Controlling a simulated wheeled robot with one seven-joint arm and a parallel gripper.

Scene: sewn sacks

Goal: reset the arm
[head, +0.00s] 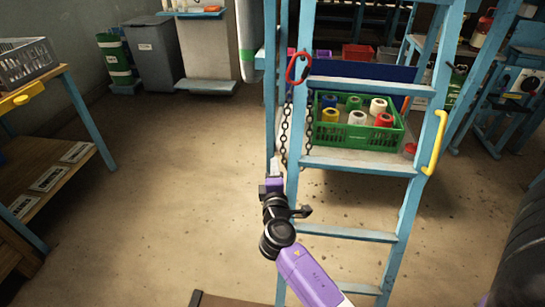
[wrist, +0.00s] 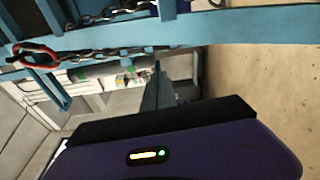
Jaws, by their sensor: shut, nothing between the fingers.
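My gripper (head: 276,166) is at the end of my raised purple and black arm, in the middle of the head view. It is beside the left post of a blue ladder-like frame (head: 360,233) and points away from me. In the wrist view the gripper's fingers (wrist: 157,75) are together, with nothing between them. The purple gripper body fills the bottom of that view. I cannot tell whether the gripper touches the blue post.
Chains and a red carabiner (head: 299,68) hang on the frame close to my gripper. A green crate (head: 330,143) of coloured spools stands behind the rungs. A wooden table (head: 50,145) with a grey basket (head: 25,62) is at left. The floor (head: 165,190) between is clear.

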